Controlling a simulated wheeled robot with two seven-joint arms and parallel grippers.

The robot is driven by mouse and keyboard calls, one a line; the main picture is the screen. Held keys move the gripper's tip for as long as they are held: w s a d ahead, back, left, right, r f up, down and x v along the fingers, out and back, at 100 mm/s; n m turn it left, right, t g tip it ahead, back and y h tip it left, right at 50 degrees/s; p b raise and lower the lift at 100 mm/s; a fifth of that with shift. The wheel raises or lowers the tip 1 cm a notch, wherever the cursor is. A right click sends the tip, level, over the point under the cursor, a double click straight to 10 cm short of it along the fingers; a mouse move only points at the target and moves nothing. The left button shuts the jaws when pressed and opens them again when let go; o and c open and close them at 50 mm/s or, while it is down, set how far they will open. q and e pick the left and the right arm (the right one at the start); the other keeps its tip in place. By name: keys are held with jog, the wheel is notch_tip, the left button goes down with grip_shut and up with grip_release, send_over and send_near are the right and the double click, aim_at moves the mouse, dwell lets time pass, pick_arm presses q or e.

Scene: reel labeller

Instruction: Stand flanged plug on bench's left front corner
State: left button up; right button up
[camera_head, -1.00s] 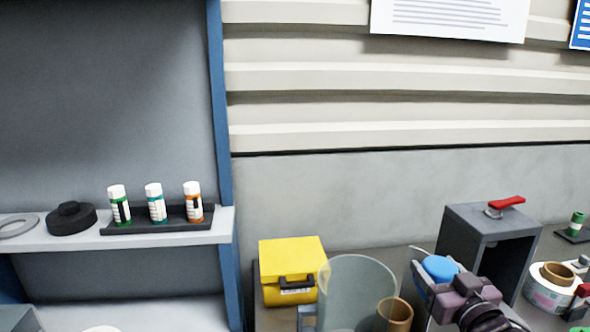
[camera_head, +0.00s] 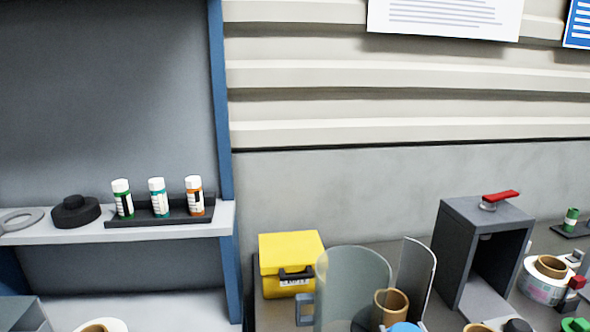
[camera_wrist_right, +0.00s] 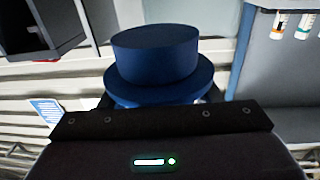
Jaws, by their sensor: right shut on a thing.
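The flanged plug (camera_wrist_right: 157,60) is blue, with a round body above a wider flange, and fills the middle of the right wrist view. My right gripper (camera_wrist_right: 160,99) is shut on it, with only slivers of the fingers showing beside the flange. In the head view the blue top of the plug (camera_head: 405,327) shows at the bottom edge, in front of the clear curved guard; the gripper is nearly all out of that frame. The bench (camera_head: 403,247) is dark grey; its front edge and left front corner are out of view. My left gripper is not in view.
On the bench stand a yellow box (camera_head: 291,252), a clear curved guard (camera_head: 350,285), a brown tube (camera_head: 391,303), a dark open housing with red lever (camera_head: 455,240) and a white reel (camera_head: 540,285). A shelf (camera_head: 60,233) at left carries three bottles.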

jog(key=s+f+h, duration=0.1)
jog(key=s+f, duration=0.4)
jog(key=s, duration=0.5)
jog(key=shift+s+a+m, duration=0.25)
jog(key=shift+a+m, duration=0.05)
jog(key=shift+a, duration=0.05)
